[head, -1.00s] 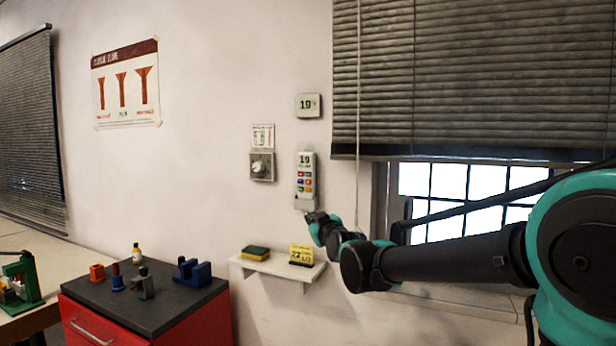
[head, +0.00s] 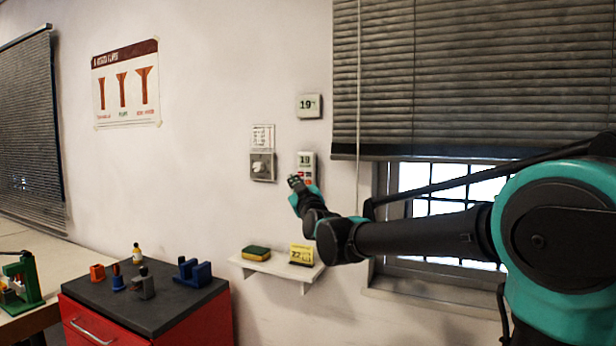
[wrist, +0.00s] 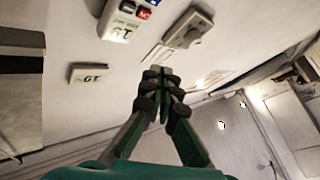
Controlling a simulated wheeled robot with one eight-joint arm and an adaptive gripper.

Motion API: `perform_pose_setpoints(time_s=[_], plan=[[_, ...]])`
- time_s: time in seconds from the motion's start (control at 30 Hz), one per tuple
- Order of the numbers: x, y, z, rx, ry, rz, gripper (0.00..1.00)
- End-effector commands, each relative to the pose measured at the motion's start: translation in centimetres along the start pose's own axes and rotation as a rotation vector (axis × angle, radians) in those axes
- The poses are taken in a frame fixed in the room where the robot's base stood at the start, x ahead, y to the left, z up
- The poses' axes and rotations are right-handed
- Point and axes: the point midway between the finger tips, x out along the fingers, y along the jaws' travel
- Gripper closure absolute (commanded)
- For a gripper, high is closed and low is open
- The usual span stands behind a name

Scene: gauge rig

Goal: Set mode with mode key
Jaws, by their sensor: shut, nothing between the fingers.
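A white remote-like panel (head: 305,160) with a display reading 19 and coloured keys is mounted on the wall. It also shows in the wrist view (wrist: 119,22), upside down, with a blue and a red key visible at the frame's top edge. My gripper (head: 294,180) is in front of the panel's lower left part in the head view and hides several keys. In the wrist view my gripper (wrist: 157,78) is shut and empty, with its fingertips below the panel in the picture. I cannot tell whether the fingertips touch anything.
A grey dial box (head: 262,167) is on the wall left of the panel, under a small label sheet. A small display (head: 309,106) reading 19 hangs above. A shelf (head: 277,267) below holds a sponge and a yellow block. Window blinds (head: 480,80) are at right.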

Motion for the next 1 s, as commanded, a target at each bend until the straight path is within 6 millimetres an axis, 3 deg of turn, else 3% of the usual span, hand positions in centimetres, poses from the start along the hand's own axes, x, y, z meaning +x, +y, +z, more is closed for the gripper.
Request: perform_pose_setpoints(time_s=[0.6,1.0], plan=[[5.0,3.7,3.7,-0.001,-0.001,0.001,1.00],[5.7,4.2,4.2,0.000,-0.001,0.000,1.00]])
